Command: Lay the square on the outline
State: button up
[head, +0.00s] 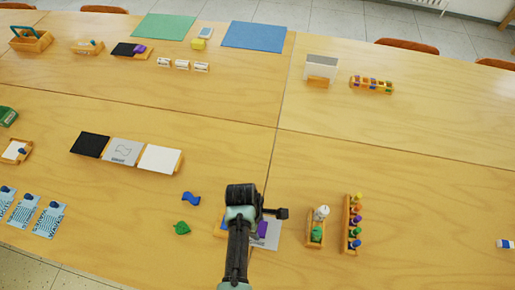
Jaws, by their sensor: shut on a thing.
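My gripper (247,226) points down at the front middle of the table, mostly hidden under my dark wrist. It is shut on a purple piece, taken to be the square (262,230), which shows just right of my arm. The square appears over a grey card (269,240), partly hidden by my arm. I cannot see any outline on that card, nor whether the square touches it. A blue and orange item (219,228) shows in part left of my arm.
A blue wavy piece (191,198) and a green leaf-like piece (182,228) lie to the left. Wooden racks with a bottle (321,212) and coloured pegs (354,224) stand close on the right. Three panels (124,151) stand at left.

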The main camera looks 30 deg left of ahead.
jog(key=o, duration=1.4)
jog(key=shift+o, duration=0.5)
jog(key=shift+r, duration=0.15)
jog(key=shift+r+p, duration=2.9)
jog(key=shift+p, duration=0.35)
